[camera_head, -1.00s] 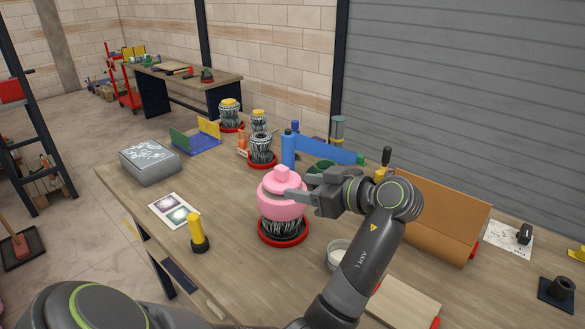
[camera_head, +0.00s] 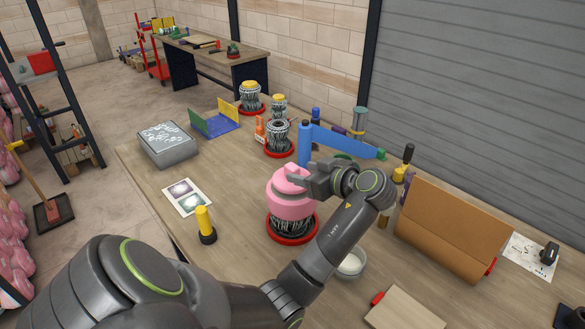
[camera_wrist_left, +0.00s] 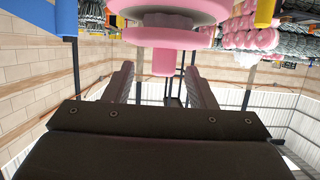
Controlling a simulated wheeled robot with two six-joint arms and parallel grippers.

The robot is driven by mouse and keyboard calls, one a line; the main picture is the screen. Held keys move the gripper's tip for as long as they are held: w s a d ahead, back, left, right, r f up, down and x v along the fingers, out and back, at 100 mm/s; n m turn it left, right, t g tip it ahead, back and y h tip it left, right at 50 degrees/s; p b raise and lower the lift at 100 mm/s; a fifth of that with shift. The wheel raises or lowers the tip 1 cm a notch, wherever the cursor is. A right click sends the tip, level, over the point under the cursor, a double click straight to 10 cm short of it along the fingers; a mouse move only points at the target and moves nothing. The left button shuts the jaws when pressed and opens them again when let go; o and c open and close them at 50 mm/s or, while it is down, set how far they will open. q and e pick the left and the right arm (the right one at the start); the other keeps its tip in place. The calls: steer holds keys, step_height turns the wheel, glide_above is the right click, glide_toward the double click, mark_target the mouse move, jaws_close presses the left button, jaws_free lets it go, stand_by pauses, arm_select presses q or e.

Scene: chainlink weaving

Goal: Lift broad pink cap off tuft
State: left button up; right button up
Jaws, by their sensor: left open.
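The broad pink cap (camera_head: 291,204) sits on the dark bristly tuft (camera_head: 292,228), which stands in a red ring base. The cap has a small knob on top. My left gripper (camera_head: 300,176) is open at the knob, coming in from the right side. In the left wrist view the cap (camera_wrist_left: 175,38) is at the top and its knob (camera_wrist_left: 163,62) points down between the two parted fingers of the left gripper (camera_wrist_left: 158,74). Whether a finger touches the knob is unclear. My right gripper is not in view.
Behind stand other tufts (camera_head: 278,135) in red rings and a blue bar (camera_head: 340,140).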

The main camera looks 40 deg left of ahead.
mark_target(288, 168)
arm_select(q)
steer(key=shift+a+f, duration=0.15)
steer(key=shift+a, duration=0.45)
steer(key=shift+a+p, duration=0.25)
steer(key=shift+p, duration=0.1)
steer(key=p+x, duration=0.2)
steer(key=x, duration=0.2)
steer(key=shift+s+a+p, duration=0.1)
steer(key=shift+s+p, duration=0.05)
steer(key=shift+p, duration=0.15)
steer(key=shift+a, duration=0.3)
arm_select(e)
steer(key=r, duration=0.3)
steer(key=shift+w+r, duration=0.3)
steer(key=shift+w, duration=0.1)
arm_select(q)
steer(key=shift+d, duration=0.1)
steer(key=shift+c, duration=1.4)
steer(key=c, duration=0.8)
